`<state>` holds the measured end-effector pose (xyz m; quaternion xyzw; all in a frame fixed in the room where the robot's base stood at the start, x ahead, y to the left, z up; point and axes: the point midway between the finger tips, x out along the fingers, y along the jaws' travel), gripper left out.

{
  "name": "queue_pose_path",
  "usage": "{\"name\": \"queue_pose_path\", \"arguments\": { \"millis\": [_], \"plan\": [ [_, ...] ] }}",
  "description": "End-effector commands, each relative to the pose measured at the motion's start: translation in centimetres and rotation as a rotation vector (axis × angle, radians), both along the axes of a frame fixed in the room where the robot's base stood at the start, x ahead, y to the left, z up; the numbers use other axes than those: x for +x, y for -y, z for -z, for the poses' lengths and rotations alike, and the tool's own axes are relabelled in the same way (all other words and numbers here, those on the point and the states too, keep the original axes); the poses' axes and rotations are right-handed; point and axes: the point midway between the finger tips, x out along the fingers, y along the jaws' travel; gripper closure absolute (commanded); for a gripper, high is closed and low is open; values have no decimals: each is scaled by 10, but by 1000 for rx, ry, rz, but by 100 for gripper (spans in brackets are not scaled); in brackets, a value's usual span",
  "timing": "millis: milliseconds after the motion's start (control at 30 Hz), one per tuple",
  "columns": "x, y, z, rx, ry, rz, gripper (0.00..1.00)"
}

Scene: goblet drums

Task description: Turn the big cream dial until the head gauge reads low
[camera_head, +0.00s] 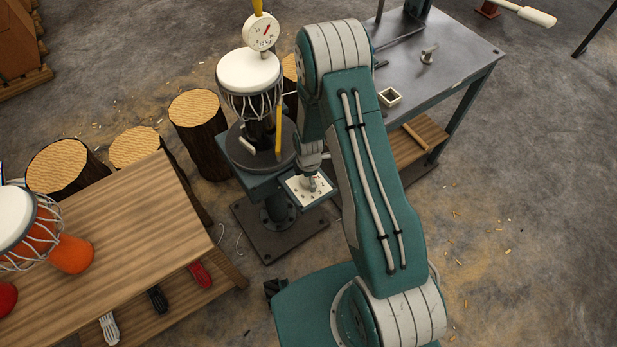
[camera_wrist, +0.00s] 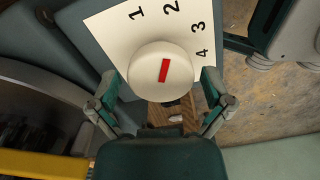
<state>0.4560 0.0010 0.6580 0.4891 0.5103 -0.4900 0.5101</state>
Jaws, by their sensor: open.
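The big cream dial (camera_wrist: 146,70) is round with a red mark, on a white plate (camera_wrist: 112,29) numbered 1 to 4. The mark points roughly towards 2. In the wrist view my gripper (camera_wrist: 160,80) is open, one finger on each side of the dial, with narrow gaps showing. In the head view my gripper (camera_head: 311,165) is over the numbered plate (camera_head: 296,186) and hides much of the dial. The head gauge (camera_head: 262,32) has a white face and a red needle slanting up right; its exact reading is too small to tell.
A cream-headed drum (camera_head: 249,70) stands on a round turntable (camera_head: 240,158) beside the plate. A yellow bar (camera_wrist: 40,164) crosses the wrist view's lower left. A wooden bench (camera_head: 130,230) is at left, a metal table (camera_head: 450,55) at upper right. Log stumps (camera_head: 197,108) stand behind.

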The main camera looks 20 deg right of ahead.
Motion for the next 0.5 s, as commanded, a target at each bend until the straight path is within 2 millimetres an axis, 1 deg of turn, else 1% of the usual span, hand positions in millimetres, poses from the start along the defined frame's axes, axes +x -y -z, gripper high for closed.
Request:
{"name": "queue_pose_path", "arguments": {
  "millis": [67,167,200,233,500],
  "plan": [
    [0,0,0,0,0,0,0],
    [0,0,0,0,0,0,40],
    [0,0,0,0,0,0,58],
    [0,0,0,0,0,0,69],
    [1,0,0,0,1,6,68]
  ]
}}
